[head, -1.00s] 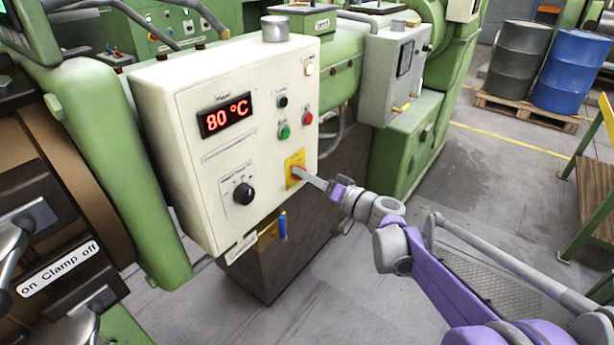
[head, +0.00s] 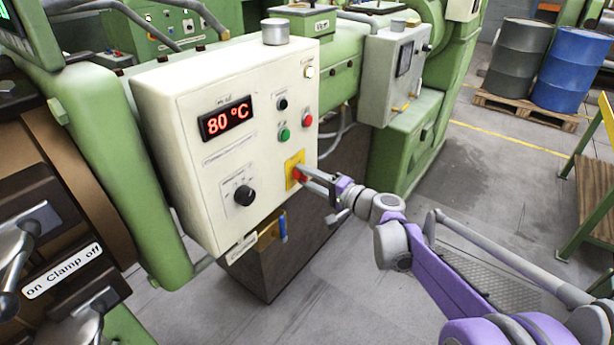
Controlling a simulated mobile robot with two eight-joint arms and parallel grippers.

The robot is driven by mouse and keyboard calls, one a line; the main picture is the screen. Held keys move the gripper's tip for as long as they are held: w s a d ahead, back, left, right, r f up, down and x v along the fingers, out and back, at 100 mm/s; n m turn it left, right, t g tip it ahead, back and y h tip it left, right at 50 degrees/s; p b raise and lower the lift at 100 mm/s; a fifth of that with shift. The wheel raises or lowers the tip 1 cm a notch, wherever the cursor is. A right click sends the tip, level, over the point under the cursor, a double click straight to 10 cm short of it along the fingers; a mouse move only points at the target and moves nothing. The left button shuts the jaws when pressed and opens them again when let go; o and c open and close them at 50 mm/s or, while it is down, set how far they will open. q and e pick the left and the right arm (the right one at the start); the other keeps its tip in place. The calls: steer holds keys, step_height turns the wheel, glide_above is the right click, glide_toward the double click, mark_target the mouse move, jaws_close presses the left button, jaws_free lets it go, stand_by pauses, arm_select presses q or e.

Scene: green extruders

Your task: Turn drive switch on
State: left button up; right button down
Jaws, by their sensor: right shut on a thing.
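The drive switch is a red knob (head: 297,174) on a yellow plate (head: 291,168) at the lower right of the white control box (head: 190,180). My right gripper (head: 304,174) reaches in from the right and is shut on the red knob. Its fingers cover part of the knob, so the exact switch position is hard to tell. My left gripper is not in view.
The box front carries a red "80 °C" display (head: 226,119), a black knob (head: 244,195), a green button (head: 285,134) and a red button (head: 307,119). A green machine surrounds the box. Barrels (head: 568,72) stand on a pallet at the back right. Open floor lies right of the box.

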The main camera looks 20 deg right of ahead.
steer(key=m, duration=0.5)
steer(key=shift+w+r, duration=0.1)
steer(key=shift+d+m, duration=0.1)
steer(key=shift+m, duration=0.2)
stand_by(0.4)
steer(key=shift+c, duration=2.3)
jaws_free()
steer(key=v, duration=1.1)
steer(key=shift+b, duration=0.3)
steer(key=shift+w, duration=0.15)
